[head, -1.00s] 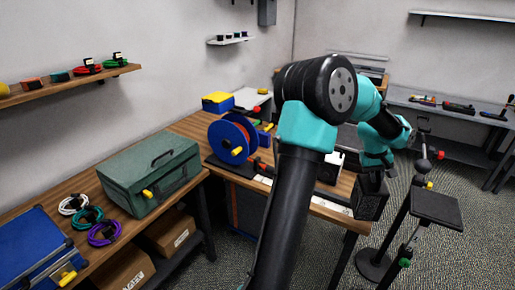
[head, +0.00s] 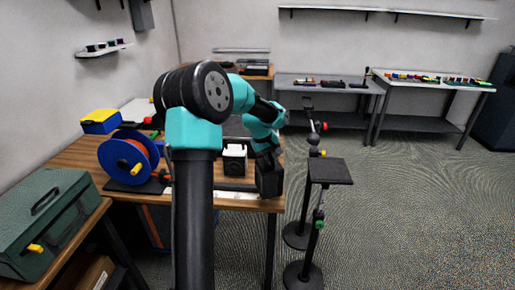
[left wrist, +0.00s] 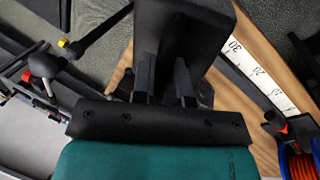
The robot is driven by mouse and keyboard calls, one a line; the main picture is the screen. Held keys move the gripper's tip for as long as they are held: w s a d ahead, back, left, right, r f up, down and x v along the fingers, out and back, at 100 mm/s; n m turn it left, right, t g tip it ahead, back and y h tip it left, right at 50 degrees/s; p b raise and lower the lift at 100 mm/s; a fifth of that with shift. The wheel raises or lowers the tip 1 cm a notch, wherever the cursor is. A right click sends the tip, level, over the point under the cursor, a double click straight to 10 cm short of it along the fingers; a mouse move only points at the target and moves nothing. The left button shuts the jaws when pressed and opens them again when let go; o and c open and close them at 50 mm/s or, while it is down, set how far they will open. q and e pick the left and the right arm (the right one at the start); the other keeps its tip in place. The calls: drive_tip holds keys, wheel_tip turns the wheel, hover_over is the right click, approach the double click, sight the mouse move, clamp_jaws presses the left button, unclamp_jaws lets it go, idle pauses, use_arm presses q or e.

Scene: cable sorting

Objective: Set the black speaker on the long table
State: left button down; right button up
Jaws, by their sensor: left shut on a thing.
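My left gripper (head: 266,151) is shut on the black speaker (head: 269,181), a dark box hanging below it. The speaker is by the right end of the wooden table (head: 240,203); I cannot tell whether it touches the top. In the left wrist view the two fingers (left wrist: 164,80) grip the speaker (left wrist: 205,22), whose far part is cut off by the top edge. A grey table (head: 345,117) and a lighter table (head: 430,84) holding small coloured items stand along the back wall; which one is the long table is unclear. My right gripper is not in view.
A blue-orange cable spool (head: 128,158), a white-fronted box (head: 235,161) and a yellow-blue box (head: 100,121) stand on the wooden table. Black stands (head: 330,172) rise just right of the speaker. A green toolbox (head: 45,218) is at left.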

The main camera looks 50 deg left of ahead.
use_arm(q)
drive_tip(key=w+a+f, duration=0.1)
drive_tip(key=w+a, duration=0.8)
drive_tip(key=a, duration=0.1)
drive_tip(key=shift+a, duration=0.15)
idle(0.4)
drive_tip(key=shift+w+a+f, duration=0.15)
drive_tip(key=shift+f, duration=1.65)
drive_tip(key=c, duration=1.6)
unclamp_jaws()
drive_tip(key=shift+f, duration=0.25)
drive_tip(key=o, duration=0.5)
drive_tip(key=shift+r, duration=0.2)
